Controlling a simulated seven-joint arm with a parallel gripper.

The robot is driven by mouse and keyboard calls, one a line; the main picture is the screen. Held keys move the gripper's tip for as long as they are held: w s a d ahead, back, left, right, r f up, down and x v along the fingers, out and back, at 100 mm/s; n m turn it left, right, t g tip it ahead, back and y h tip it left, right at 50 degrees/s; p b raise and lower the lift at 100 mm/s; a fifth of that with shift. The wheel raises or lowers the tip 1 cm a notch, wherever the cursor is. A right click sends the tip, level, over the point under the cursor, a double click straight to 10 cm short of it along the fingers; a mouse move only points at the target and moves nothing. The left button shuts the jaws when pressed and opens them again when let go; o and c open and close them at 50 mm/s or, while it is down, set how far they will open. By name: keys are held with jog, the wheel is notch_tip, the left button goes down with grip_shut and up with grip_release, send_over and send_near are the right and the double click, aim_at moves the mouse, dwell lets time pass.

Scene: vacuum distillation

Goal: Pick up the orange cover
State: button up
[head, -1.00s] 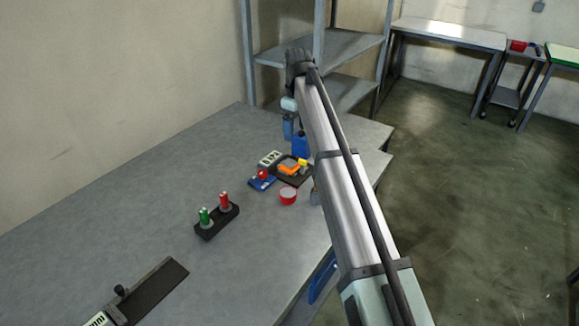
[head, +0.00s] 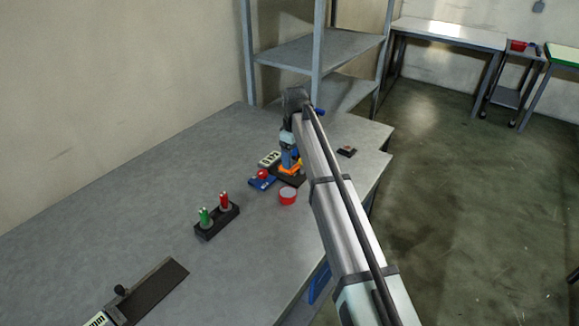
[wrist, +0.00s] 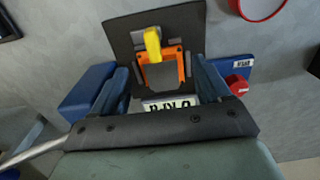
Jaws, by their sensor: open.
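The orange cover (wrist: 160,66) is a square frame with a grey middle, lying on a dark plate (wrist: 122,40) in the wrist view. A yellow piece (wrist: 152,42) sits at its far edge. In the head view the orange cover (head: 291,171) is partly hidden by my gripper (head: 288,160), which is lowered close over it. In the wrist view my gripper (wrist: 160,88) is open, with one blue finger on each side of the cover. Whether the fingers touch the cover cannot be told.
A red round container (head: 288,196) and a blue base with a red knob (head: 262,179) are close by. A block with green and red posts (head: 217,219) stands nearer. A white-labelled block (head: 269,159) lies behind. The table's left side is mostly clear.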

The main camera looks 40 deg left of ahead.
notch_tip(320, 180, down, 2)
jog(key=shift+f, duration=0.2)
jog(key=c, duration=1.3)
